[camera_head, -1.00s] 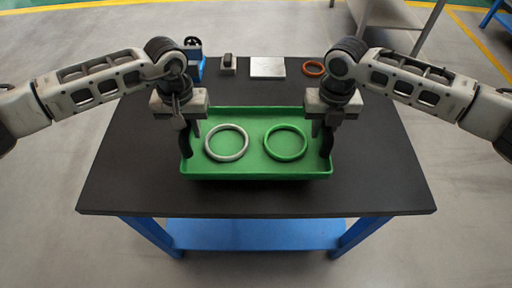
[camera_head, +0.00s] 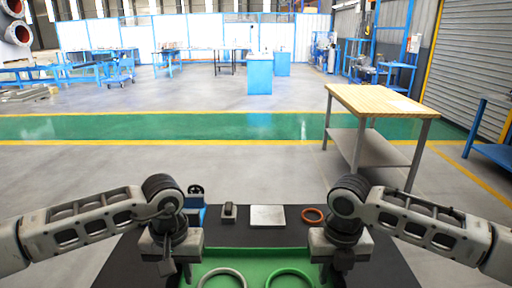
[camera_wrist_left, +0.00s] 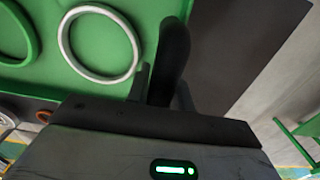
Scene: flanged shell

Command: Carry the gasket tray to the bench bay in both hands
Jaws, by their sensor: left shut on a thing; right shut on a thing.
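The green gasket tray (camera_head: 256,255) sits low in the head view, its near part cut off by the picture's bottom edge. Inside it lie a white ring (camera_head: 222,279) at left and a green ring (camera_head: 289,279) at right. My left gripper (camera_head: 186,270) is shut on the tray's left end. My right gripper (camera_head: 327,270) is shut on its right end. The left wrist view shows the tray floor (camera_wrist_left: 140,12), the white ring (camera_wrist_left: 134,62) and part of the green ring (camera_wrist_left: 33,40). I cannot tell whether the tray touches the table.
The dark table (camera_head: 118,270) also holds a blue device (camera_head: 194,213), a small dark block (camera_head: 229,212), a pale plate (camera_head: 268,216) and an orange ring (camera_head: 312,215). A wooden-topped bench (camera_head: 385,100) stands ahead right. Open grey floor (camera_head: 230,170) lies ahead.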

